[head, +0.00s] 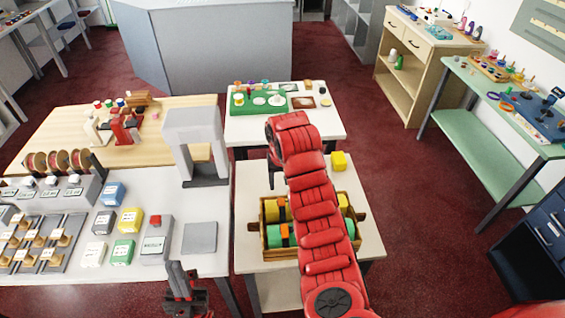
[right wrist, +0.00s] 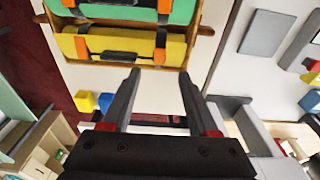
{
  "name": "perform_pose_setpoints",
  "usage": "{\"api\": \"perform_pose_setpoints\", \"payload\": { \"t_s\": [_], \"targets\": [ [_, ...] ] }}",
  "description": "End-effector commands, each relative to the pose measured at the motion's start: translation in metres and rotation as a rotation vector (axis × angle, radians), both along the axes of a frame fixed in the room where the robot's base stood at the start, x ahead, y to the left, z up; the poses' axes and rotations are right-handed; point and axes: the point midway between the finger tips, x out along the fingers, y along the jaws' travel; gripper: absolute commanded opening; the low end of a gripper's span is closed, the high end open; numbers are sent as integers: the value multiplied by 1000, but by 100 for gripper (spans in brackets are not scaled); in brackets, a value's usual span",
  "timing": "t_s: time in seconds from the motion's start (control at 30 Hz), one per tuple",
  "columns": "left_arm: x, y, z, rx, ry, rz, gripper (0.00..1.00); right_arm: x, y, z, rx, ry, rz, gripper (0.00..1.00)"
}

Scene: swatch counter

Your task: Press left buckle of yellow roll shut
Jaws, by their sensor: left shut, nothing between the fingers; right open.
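The yellow roll (head: 269,209) lies at the far side of a wooden tray (head: 264,241), beside a green roll (head: 274,236). My right arm hides its middle in the head view. In the right wrist view the yellow roll (right wrist: 110,45) shows two orange straps. The strap at its right end (right wrist: 160,44) is the left one in the head view. Whether its buckle is closed I cannot tell. My right gripper (right wrist: 158,76) is open and empty, apart from the roll on its far side. My left gripper (head: 182,284) is shut and empty, left of the tray.
A yellow block (head: 339,161) stands on the white table behind the tray. A grey arch-shaped stand (head: 195,147) and a grey pad (head: 200,238) are on the left counter. A table with a green mat (head: 243,104) stands further back.

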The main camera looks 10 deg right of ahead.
Motion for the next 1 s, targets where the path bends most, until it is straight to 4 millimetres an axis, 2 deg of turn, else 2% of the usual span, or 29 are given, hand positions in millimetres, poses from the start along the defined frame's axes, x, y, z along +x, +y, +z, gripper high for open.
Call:
{"api": "perform_pose_setpoints", "payload": {
  "t_s": [0.03, 0.33, 0.5, 0.8, 0.87, 1.0],
  "targets": [
    [0, 0, 8, 0, 0, 0, 0, -1, 1, 12, -1, 0, 1, 60],
    [0, 0, 13, 0, 0, 0, 0, -5, 2, 49, 1, -2, 1, 60],
    [0, 0, 14, 0, 0, 0, 0, -7, 0, 59, 0, -1, 0, 60],
    [0, 0, 14, 0, 0, 0, 0, -7, 0, 60, 1, -1, 1, 60],
    [0, 0, 14, 0, 0, 0, 0, -7, 0, 60, 1, -1, 0, 51],
    [0, 0, 4, 0, 0, 0, 0, -2, -7, 54, 6, -10, 0, 26]
  ]
}}
